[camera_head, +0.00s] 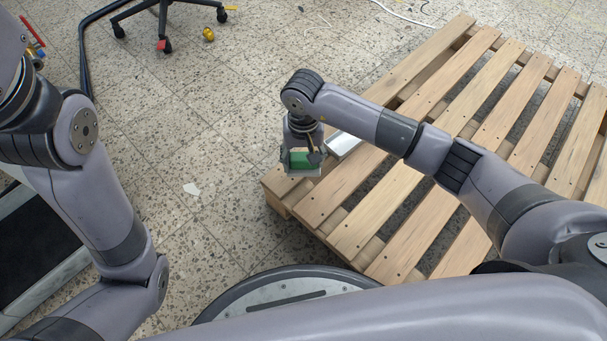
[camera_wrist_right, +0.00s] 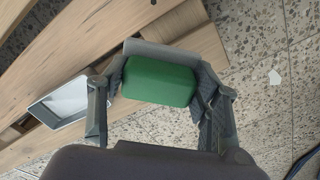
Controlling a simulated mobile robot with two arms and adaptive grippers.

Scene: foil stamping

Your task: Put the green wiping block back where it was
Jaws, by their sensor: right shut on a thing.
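The green wiping block (camera_head: 300,160) is between the fingers of my right gripper (camera_head: 303,163), which is shut on it. In the right wrist view the green block (camera_wrist_right: 158,81) fills the space between both fingers, with a grey strip along its far edge. The block is over the left corner of the wooden pallet (camera_head: 405,190); I cannot tell whether it touches the wood. My left arm shows at the left of the head view, but its gripper is out of view.
A shallow metal tray (camera_head: 341,146) with a pale inside lies on the pallet just right of the gripper; it also shows in the wrist view (camera_wrist_right: 62,101). The pallet has gaps between its slats. Bare speckled floor lies left of it. A chair base (camera_head: 165,20) stands at the back.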

